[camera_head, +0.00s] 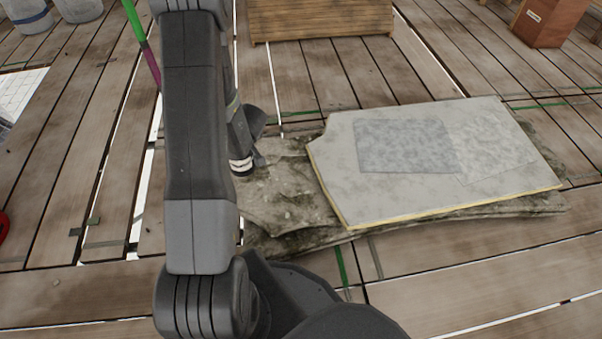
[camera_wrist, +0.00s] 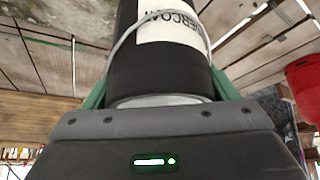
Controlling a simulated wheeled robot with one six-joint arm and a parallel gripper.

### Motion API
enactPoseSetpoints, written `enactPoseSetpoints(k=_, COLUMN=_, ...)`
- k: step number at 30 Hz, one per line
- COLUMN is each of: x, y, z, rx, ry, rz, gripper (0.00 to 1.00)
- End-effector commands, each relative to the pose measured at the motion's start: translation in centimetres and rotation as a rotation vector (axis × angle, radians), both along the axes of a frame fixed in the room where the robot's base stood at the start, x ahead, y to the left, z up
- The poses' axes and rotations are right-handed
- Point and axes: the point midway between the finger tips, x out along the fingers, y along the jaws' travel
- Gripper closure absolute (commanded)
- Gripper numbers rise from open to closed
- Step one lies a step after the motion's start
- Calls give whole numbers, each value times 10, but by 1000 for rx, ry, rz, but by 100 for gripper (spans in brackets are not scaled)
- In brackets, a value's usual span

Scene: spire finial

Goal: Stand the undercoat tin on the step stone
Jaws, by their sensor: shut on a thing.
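The undercoat tin (camera_wrist: 150,70) is black with a white label and a pale rim, and it fills the middle of the wrist view. My gripper (camera_wrist: 160,92) has green fingers on both sides of the tin and is shut on it. In the head view my arm hides most of the gripper (camera_head: 254,125) and tin. A rough, mossy grey-brown stone (camera_head: 285,195) lies on the planks. A pale slab (camera_head: 340,190) with a yellowish edge lies on it. I cannot tell which of these two is the step stone. The gripper appears near the rough stone's left end; its height is unclear.
A darker grey square patch (camera_head: 400,146) marks the slab top, which is otherwise clear. A wooden crate (camera_head: 320,20) stands behind, a brown box (camera_head: 550,22) at the back right. Pails (camera_head: 28,14) stand at the back left. A red thing (camera_wrist: 303,85) shows in the wrist view.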

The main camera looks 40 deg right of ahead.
Motion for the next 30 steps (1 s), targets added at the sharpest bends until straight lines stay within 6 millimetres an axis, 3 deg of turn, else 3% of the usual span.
enactPoseSetpoints(k=1, x=-12, y=-15, z=-6, rx=2, ry=2, rz=-7, gripper=59)
enactPoseSetpoints(k=6, x=-45, y=-47, z=-26, rx=3, ry=1, rz=3, gripper=59)
enactPoseSetpoints(k=12, x=-70, y=-68, z=-40, rx=0, ry=-1, rz=10, gripper=59)
enactPoseSetpoints(k=17, x=-77, y=-72, z=-50, rx=0, ry=-1, rz=15, gripper=59)
enactPoseSetpoints(k=25, x=-77, y=-72, z=-97, rx=0, ry=0, rz=15, gripper=59)
enactPoseSetpoints(k=30, x=-77, y=-73, z=-112, rx=-1, ry=-1, rz=14, gripper=59)
